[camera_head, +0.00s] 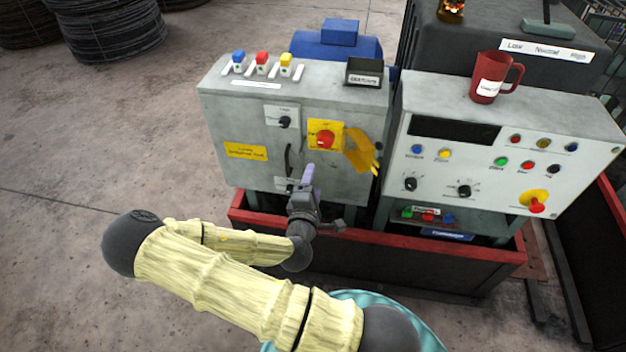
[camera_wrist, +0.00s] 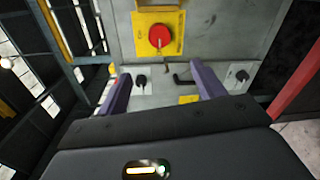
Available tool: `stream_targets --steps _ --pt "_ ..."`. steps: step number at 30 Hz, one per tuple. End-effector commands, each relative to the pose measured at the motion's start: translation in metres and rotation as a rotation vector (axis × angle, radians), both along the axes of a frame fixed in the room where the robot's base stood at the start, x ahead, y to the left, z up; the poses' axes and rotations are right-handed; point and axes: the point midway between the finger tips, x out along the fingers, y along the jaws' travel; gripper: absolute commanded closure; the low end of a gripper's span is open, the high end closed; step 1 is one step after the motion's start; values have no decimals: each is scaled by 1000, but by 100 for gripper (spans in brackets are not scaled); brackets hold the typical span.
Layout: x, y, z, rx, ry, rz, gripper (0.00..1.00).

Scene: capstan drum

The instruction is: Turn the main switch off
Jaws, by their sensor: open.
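The main switch looks to be the red rotary knob (camera_head: 326,139) on a yellow plate (camera_head: 338,128), on the front of the left grey cabinet (camera_head: 225,105). In the wrist view the red knob (camera_wrist: 160,36) sits on its yellow plate (camera_wrist: 142,20) in the upper middle, beyond my fingertips. My gripper (camera_head: 309,170) is below and slightly left of the knob in the head view, in front of the panel. Its two purple fingers (camera_wrist: 160,74) are apart with nothing between them. They appear clear of the knob. The exact angle of the knob is hard to read.
A black handle (camera_head: 288,160) and black rotary knobs (camera_head: 284,121) are close left of my gripper. A yellow glove-like item (camera_head: 362,152) hangs right of the red knob. The right cabinet (camera_head: 540,165) bears a red mug (camera_head: 487,88). A red-edged base (camera_head: 400,240) runs below.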

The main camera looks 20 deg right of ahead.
Motion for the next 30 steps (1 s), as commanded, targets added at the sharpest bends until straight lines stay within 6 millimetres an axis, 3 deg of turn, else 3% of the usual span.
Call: stream_targets --steps 8,25,30 --pt "-11 5 3 -1 0 -1 32" --pt "-12 5 1 3 1 -5 32" --pt "-16 -1 -9 107 24 -67 32"
